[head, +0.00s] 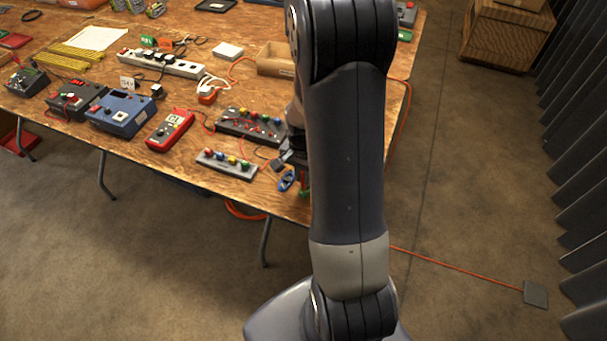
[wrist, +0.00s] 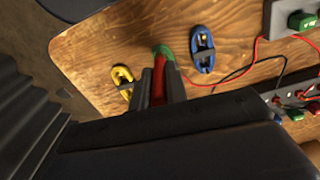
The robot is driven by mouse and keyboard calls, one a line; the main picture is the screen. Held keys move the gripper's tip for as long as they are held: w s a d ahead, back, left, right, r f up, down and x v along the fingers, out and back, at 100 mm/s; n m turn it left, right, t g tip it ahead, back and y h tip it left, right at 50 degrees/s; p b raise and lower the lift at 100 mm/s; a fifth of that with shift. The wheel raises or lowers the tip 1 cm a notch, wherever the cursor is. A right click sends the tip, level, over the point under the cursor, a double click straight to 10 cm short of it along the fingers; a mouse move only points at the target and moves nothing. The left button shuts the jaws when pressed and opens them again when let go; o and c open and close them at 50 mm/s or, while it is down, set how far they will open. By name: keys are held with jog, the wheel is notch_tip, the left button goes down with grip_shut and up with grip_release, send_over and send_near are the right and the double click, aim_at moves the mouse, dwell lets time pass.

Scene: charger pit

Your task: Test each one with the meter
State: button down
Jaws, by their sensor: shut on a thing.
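A red meter (head: 170,130) with a pale display lies on the wooden table in the head view. My gripper (wrist: 160,84) is shut on a small red and green piece (wrist: 163,52) at the table's near right corner. A blue oval piece with a yellow spot (wrist: 202,48) lies to its right in the wrist view. A yellow oval piece (wrist: 122,80) lies to its left. The blue piece also shows in the head view (head: 287,180). My arm hides most of the gripper there.
A dark panel (head: 236,127) and a grey strip (head: 211,165) with coloured knobs stand near the gripper. Thin red and black leads cross the wood. A blue box (head: 121,115), a power strip (head: 160,64) and a wooden tray (head: 275,66) stand farther off.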

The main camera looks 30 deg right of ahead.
jog(key=shift+f+b, duration=0.9)
jog(key=shift+f, duration=0.05)
dwell(1.0)
jog(key=c, duration=1)
grip_release()
jog(key=shift+r, duration=0.15)
jog(key=shift+r+p, duration=2.8)
jog(key=shift+r, duration=0.9)
